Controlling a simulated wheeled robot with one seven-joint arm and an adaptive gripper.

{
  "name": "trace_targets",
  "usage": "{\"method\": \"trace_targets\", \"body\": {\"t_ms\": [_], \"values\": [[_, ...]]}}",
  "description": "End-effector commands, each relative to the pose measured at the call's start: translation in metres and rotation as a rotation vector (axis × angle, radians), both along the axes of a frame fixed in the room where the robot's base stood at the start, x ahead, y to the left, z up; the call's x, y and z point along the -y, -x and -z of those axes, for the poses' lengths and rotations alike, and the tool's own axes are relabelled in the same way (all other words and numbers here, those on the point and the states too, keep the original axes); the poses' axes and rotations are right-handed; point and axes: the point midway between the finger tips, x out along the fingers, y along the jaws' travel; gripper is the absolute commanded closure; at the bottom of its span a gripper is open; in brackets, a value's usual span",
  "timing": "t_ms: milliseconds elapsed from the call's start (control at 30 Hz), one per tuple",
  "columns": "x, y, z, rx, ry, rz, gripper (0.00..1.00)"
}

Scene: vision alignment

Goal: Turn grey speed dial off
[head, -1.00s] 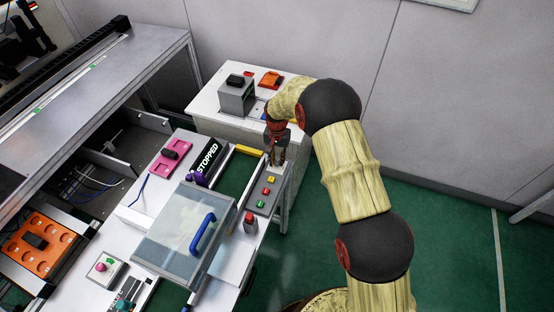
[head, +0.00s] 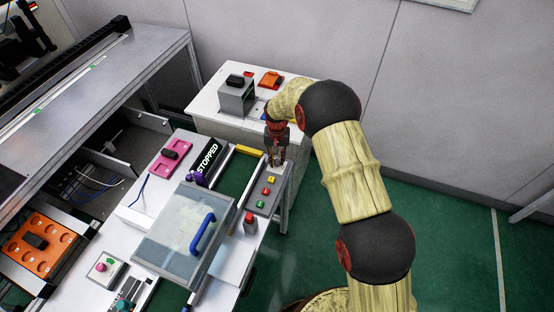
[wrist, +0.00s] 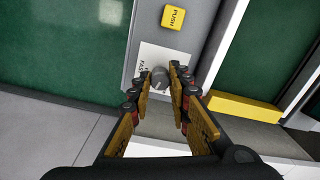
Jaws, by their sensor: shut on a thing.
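The grey speed dial (wrist: 160,77) sits on a white label with partly hidden "FAST" lettering, on a grey control panel (wrist: 147,25). My gripper (wrist: 161,75) reaches down over the dial, with one finger on each side of it and shut on it. In the head view my gripper (head: 275,163) is at the far end of the button panel, and the dial is hidden by the fingers there. The dial's exact setting cannot be read clearly.
A yellow PUSH button (wrist: 173,17) is on the same panel beyond the dial. In the head view, red, yellow and green buttons (head: 266,191) line the panel. A blue-handled clear lid (head: 175,235) and a STOPPED sign (head: 208,158) stand to the left.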

Motion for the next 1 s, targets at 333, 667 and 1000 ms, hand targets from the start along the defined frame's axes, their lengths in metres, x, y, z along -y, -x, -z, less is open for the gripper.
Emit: {"method": "trace_targets", "body": {"t_ms": [333, 667, 1000], "values": [[-0.0009, -0.0006, -0.0010, 0.002, -0.001, -0.324, 1.00], [-0.0010, -0.0009, -0.0013, 0.002, -0.001, -0.638, 1.00], [-0.0010, -0.0011, -0.0012, 0.003, -0.001, -0.961, 1.00]]}}
